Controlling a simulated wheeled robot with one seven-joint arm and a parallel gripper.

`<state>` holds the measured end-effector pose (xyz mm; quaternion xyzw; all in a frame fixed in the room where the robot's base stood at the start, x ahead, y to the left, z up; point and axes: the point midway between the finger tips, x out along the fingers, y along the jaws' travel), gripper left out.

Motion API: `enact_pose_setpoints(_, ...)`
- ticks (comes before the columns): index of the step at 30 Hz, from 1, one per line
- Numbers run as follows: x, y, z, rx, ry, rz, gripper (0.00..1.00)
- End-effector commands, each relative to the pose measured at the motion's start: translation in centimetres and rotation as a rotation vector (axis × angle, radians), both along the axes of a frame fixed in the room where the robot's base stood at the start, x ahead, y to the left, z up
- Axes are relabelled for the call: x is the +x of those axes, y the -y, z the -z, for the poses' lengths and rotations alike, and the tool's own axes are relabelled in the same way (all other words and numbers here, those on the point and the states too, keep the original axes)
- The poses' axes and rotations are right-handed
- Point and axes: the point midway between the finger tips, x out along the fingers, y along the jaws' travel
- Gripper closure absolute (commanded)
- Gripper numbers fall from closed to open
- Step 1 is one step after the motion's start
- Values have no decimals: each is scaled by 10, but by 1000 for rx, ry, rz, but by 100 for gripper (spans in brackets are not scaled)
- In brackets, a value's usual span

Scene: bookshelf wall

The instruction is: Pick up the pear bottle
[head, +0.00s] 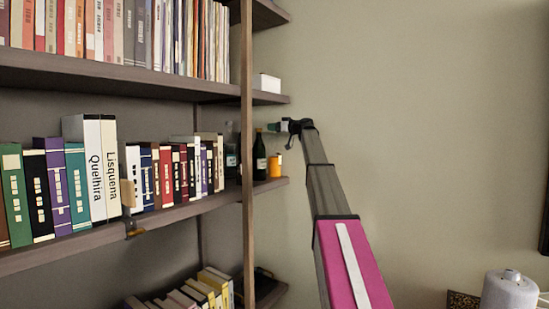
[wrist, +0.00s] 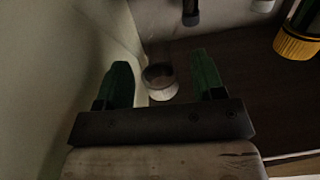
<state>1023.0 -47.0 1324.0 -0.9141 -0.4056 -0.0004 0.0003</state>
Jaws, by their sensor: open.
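In the head view a dark bottle (head: 260,158) with a pale label stands upright on the middle shelf's right end. A second, dimmer bottle (head: 231,158) stands left of it, partly hidden by the shelf post. No label reads as pear, so I cannot tell which is the pear bottle. My gripper (head: 277,127) is above and beside the dark bottle, at the shelf's right end. In the wrist view my gripper (wrist: 164,72) is open, with two green fingers apart. A small whitish round object (wrist: 161,83) shows between them; I cannot tell its distance.
An orange container (head: 275,166) stands right of the dark bottle. A ribbed yellow-orange item (wrist: 297,42) shows at upper right in the wrist view. The wooden post (head: 247,120) and upper shelf (head: 268,98) are close to my gripper. Books fill the left. The wall side is clear.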

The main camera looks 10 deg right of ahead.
Motion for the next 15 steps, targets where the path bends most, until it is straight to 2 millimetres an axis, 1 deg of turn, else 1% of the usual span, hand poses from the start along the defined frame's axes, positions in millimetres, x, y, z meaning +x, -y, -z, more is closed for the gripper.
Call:
enact_pose_setpoints(1, 7, -6, 0, 0, 0, -1, 38)
enact_pose_setpoints(4, 14, -14, 0, -1, -1, -1, 38)
enact_pose_setpoints(11, 16, -17, 0, -1, -1, 0, 38)
enact_pose_setpoints(12, 16, -17, 0, -1, -1, 0, 41)
enact_pose_setpoints(14, 15, -17, 0, -1, -1, 0, 60)
enact_pose_setpoints(15, 15, -17, 0, -1, -1, 0, 73)
